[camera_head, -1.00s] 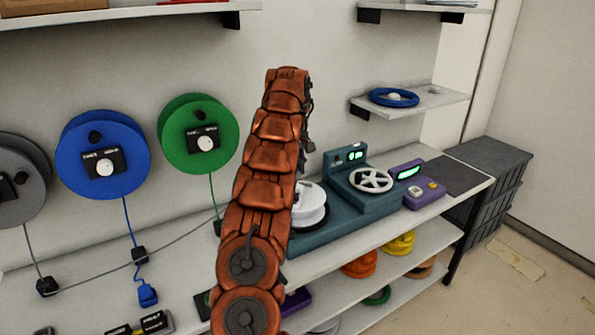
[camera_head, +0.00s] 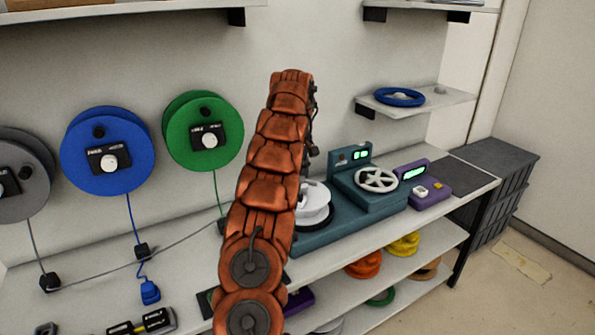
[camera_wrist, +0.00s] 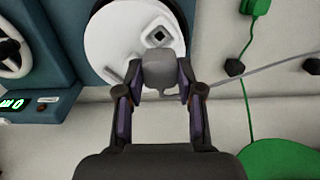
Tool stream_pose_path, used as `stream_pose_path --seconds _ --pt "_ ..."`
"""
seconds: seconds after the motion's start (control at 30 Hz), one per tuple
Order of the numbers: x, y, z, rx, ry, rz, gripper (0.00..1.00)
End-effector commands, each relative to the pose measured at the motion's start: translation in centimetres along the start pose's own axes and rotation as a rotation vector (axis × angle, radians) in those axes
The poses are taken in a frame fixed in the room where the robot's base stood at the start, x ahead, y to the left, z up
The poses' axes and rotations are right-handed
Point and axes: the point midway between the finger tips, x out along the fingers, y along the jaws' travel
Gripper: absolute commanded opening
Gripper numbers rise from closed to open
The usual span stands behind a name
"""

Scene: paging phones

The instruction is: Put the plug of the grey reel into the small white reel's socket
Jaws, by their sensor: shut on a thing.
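The grey reel (camera_head: 24,178) hangs on the wall at the far left, and its grey cord (camera_head: 185,243) runs right toward the bench. The small white reel (camera_head: 314,203) sits on the teal machine, partly hidden by my arm. It also shows in the wrist view (camera_wrist: 104,38), with a dark square socket (camera_wrist: 158,37) on its face. My gripper (camera_wrist: 160,92) is shut on the grey plug (camera_wrist: 160,70), right beside the socket. I cannot tell whether plug and socket touch. The head view hides my gripper behind my arm.
The teal machine (camera_head: 345,228) carries a white handwheel (camera_head: 376,180). A purple device (camera_head: 427,188) stands to its right. Blue (camera_head: 108,178) and green (camera_head: 204,158) reels hang on the wall. In the wrist view, a green plug (camera_wrist: 256,7) and black cord clips lie nearby.

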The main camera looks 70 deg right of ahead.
Motion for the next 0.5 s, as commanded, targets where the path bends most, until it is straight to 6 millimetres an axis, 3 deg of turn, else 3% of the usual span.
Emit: stream_pose_path --seconds 0.5 --pt "2.5 0.0 0.0 0.0 0.001 -0.001 0.12"
